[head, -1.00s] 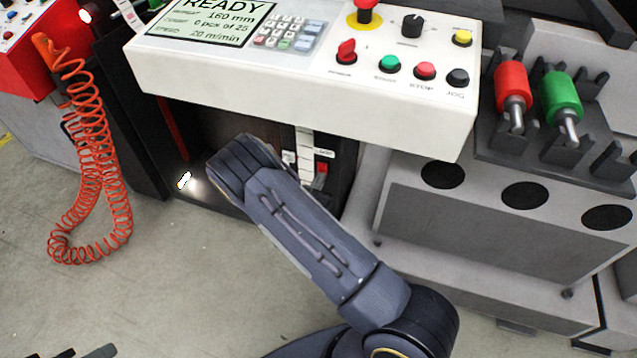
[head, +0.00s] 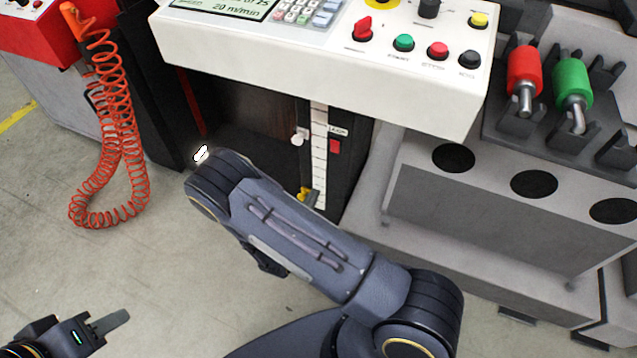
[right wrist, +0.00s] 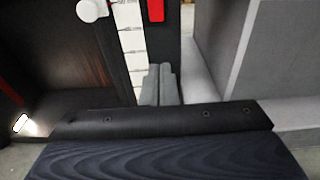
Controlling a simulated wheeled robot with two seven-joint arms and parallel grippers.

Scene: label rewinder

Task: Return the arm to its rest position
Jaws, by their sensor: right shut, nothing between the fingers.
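My right arm's dark links cross the middle of the head view, in front of the label rewinder (head: 320,75). In the right wrist view my right gripper (right wrist: 160,85) shows its grey fingers shut and empty, in front of the white scale strip (right wrist: 132,45). A yellow part (head: 303,194) shows low beside the strip in the head view, just above my arm; I cannot tell whether the gripper touches it. My left gripper (head: 110,322) is at the lower left in the head view, over the floor; only one finger shows clearly.
A white knob (head: 299,138) and a red switch (head: 335,146) flank the strip. The control panel with coloured buttons overhangs above. A red roller (head: 524,70) and a green roller (head: 572,82) rest at the right. A coiled orange hose (head: 120,150) hangs left; floor below it is clear.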

